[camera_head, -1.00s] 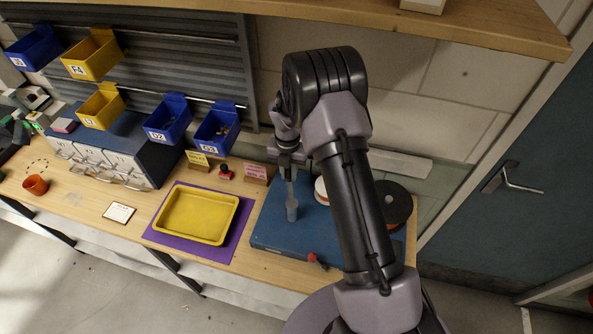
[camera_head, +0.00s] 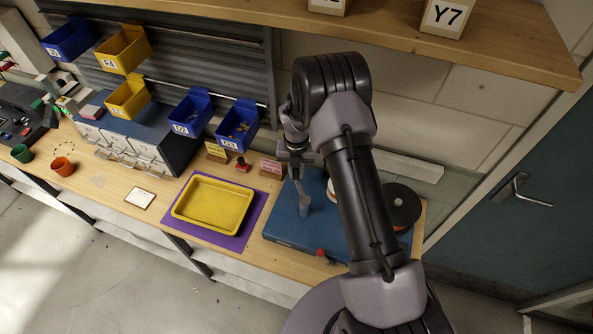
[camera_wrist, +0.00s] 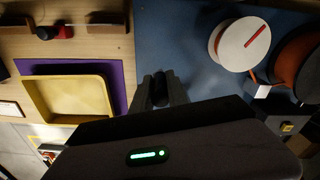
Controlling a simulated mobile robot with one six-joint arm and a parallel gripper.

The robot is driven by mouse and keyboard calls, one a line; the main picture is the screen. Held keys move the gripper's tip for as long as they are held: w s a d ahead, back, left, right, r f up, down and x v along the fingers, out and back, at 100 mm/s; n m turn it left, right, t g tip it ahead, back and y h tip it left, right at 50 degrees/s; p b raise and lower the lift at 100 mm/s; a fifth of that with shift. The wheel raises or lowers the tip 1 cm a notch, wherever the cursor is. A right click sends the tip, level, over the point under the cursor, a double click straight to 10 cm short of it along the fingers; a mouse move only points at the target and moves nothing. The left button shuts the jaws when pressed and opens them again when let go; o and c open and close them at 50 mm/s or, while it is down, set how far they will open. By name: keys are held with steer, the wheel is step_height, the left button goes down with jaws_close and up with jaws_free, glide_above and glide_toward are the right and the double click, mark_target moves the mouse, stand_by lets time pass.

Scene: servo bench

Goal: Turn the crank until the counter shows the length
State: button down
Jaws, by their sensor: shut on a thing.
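The blue base plate (camera_head: 285,235) of the bench device lies at the right end of the bench. My gripper (camera_head: 303,208) reaches down over the plate's left part. In the wrist view its two grey fingers (camera_wrist: 160,88) are close together around a dark, narrow piece, apparently the crank's handle. The crank's arm is hidden. A white disc with a red mark (camera_wrist: 240,43) and an orange-brown spool (camera_wrist: 300,65) stand to the right of the fingers. My arm covers part of them in the head view, where a dark reel disc (camera_head: 401,205) shows. I cannot make out any counter reading.
A yellow tray (camera_head: 213,232) on a purple mat (camera_head: 254,212) lies left of the plate. A red knob (camera_head: 320,252) sits at the plate's front edge. Small label stands (camera_head: 270,168) are behind. A wooden shelf (camera_head: 480,48) overhangs the bench. A blue door (camera_head: 535,185) is at right.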

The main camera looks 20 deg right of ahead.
steer(key=c, duration=1.3)
jaws_free()
steer(key=shift+s, duration=0.1)
steer(key=shift+r, duration=0.2)
steer(key=r+p, duration=0.3)
steer(key=shift+s+r+p, duration=0.35)
steer(key=shift+s, duration=0.05)
steer(key=s+b, duration=0.3)
steer(key=s, duration=1.2)
steer(key=shift+a+r, duration=0.45)
steer(key=shift+s, duration=0.1)
